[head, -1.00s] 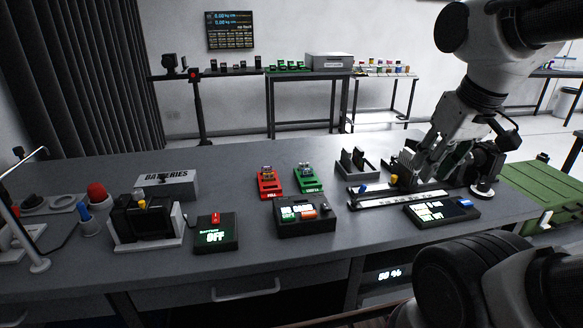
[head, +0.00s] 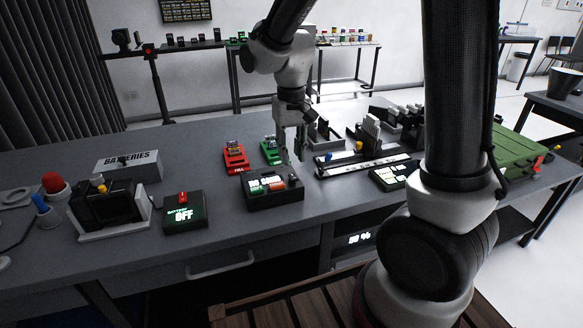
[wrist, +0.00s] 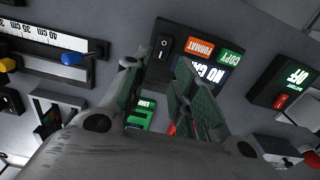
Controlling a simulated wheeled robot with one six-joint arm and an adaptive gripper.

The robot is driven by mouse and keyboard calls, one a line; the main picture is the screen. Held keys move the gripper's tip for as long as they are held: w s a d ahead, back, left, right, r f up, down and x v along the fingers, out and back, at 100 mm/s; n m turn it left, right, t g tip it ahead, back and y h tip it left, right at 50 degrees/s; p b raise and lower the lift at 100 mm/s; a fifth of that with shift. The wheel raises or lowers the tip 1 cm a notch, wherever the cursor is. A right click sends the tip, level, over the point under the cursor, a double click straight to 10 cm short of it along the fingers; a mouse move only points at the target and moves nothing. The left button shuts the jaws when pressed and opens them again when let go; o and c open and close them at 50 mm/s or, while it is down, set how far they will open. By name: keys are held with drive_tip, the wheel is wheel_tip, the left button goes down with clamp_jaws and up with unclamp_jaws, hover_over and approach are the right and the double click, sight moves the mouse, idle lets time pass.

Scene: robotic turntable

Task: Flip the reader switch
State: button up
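The reader (head: 262,203) is a black box on the bench, with a lit screen and orange and green buttons. Its screen in the wrist view (wrist: 190,74) reads "NO CA...", the rest hidden by a finger. The reader switch (wrist: 163,47) is a black rocker with white marks, beside the orange FORMAT button (wrist: 200,47). My gripper (head: 292,158) hangs over the reader's far right corner, pointing down. In the wrist view its two fingers (wrist: 158,80) are apart with nothing between them, and the switch lies just beyond them. I cannot tell any contact.
Red (head: 234,158) and green (head: 270,152) card holders stand behind the reader. A box reading "BATTERY OFF" (head: 184,221) is left of it. A ruled rail (head: 350,167) with blue and yellow sliders lies to the right, with a small display (head: 392,176) in front.

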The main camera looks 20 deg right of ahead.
sight(292, 174)
wheel_tip(292, 174, down, 6)
drive_tip(key=shift+r, duration=0.2)
clamp_jaws()
drive_tip(key=shift+s+r+t, duration=0.15)
drive_tip(key=shift+s+t, duration=0.05)
drive_tip(key=shift+t, duration=0.5)
unclamp_jaws()
